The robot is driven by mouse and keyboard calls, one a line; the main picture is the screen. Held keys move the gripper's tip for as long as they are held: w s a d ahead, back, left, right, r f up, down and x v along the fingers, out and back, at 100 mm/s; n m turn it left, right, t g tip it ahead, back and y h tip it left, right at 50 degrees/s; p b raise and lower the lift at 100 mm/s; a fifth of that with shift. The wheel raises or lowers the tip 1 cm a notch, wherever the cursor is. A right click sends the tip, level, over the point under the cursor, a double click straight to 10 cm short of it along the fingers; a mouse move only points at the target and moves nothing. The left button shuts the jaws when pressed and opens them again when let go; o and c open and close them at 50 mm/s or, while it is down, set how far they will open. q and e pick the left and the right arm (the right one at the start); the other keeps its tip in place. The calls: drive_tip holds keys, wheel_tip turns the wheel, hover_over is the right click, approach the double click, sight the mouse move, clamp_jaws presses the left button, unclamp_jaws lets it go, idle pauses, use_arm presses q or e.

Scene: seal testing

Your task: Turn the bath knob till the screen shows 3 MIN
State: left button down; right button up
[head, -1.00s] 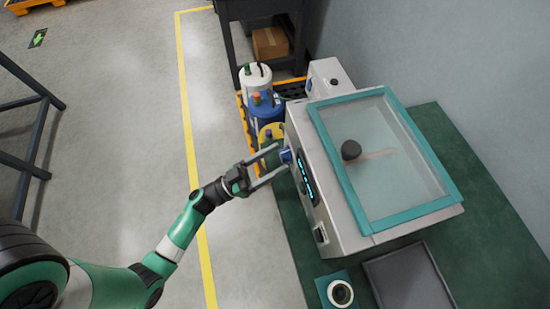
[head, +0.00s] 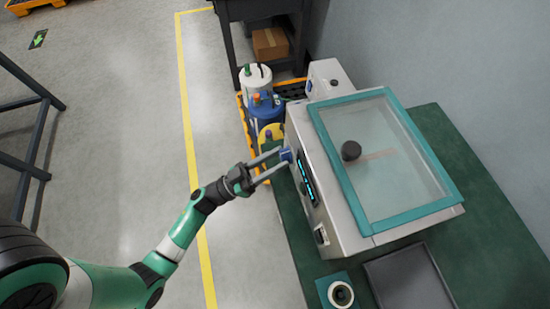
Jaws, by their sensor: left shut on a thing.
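The bath (head: 343,215) is a pale box with a teal-framed clear lid, standing on a green surface. My left gripper (head: 282,161) reaches in from the left and is shut on the knob, one finger on each side. The fingers hide part of the knob. My right gripper is not in view.
Several bottles (head: 256,79) stand in an orange-edged tray just beyond the gripper. A dark tray (head: 409,281) and a small round cup (head: 340,294) are near the front of the green surface (head: 480,240).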

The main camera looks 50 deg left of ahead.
use_arm(q)
drive_tip(key=shift+m, duration=0.4)
drive_tip(key=m+h, duration=0.1)
drive_tip(key=m, duration=0.1)
drive_tip(key=m+g+h, duration=0.1)
drive_tip(key=m+h, duration=0.1)
drive_tip(key=m, duration=0.1)
drive_tip(key=m+h, duration=0.1)
drive_tip(key=m, duration=0.2)
drive_tip(key=shift+w+a, duration=0.1)
drive_tip(key=shift+a, duration=0.15)
drive_tip(key=m+g+h, duration=0.1)
drive_tip(key=m+g, duration=0.1)
drive_tip(key=m, duration=0.2)
drive_tip(key=m+g+h, duration=0.1)
drive_tip(key=m+h, duration=0.1)
drive_tip(key=m, duration=0.2)
drive_tip(key=shift+a+g, duration=0.15)
drive_tip(key=shift+g, duration=0.25)
drive_tip(key=shift+m, duration=0.3)
drive_tip(key=shift+c, duration=1.9)
unclamp_jaws()
